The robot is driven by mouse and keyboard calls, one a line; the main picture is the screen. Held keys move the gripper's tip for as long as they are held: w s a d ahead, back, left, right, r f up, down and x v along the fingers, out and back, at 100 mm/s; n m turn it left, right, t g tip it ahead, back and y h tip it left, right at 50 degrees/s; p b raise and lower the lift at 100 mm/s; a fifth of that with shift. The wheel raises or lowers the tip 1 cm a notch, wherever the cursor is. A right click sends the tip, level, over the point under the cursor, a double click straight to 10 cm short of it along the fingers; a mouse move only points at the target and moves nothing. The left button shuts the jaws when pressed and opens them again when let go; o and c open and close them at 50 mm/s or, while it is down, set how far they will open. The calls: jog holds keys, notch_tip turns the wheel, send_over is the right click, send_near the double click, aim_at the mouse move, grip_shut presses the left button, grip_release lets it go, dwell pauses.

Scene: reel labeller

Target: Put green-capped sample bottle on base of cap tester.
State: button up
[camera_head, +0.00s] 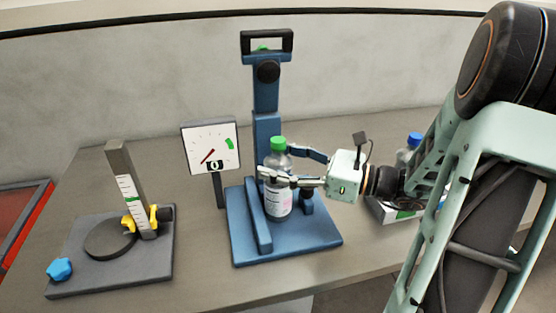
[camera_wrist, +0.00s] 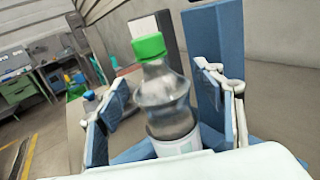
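The green-capped sample bottle (camera_head: 279,197) is clear, has a pale label and is upright over the blue base (camera_head: 300,250) of the cap tester, between its low side bars. Its bottom appears to rest on the base. The bottle also shows in the middle of the wrist view (camera_wrist: 165,100). My gripper (camera_head: 277,165) reaches in from the right, with one finger in front of the bottle and one behind. In the wrist view its finger pads (camera_wrist: 160,105) are spread, with gaps visible beside the bottle, so it looks open around it.
A white dial gauge (camera_head: 210,148) stands left of the tester's blue column (camera_head: 266,95). A grey stand with a scale (camera_head: 128,190) and a blue knob (camera_head: 60,269) are farther left. A blue-capped bottle (camera_head: 412,142) is in a tray (camera_head: 384,212) behind my arm.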

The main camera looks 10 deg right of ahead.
jog(key=shift+r, duration=0.2)
jog(key=shift+s+d, duration=0.15)
jog(key=shift+d, duration=0.1)
jog(key=p+v, duration=0.1)
jog(key=v, duration=1)
jog(key=shift+d, duration=0.15)
jog(key=shift+s+f, duration=0.1)
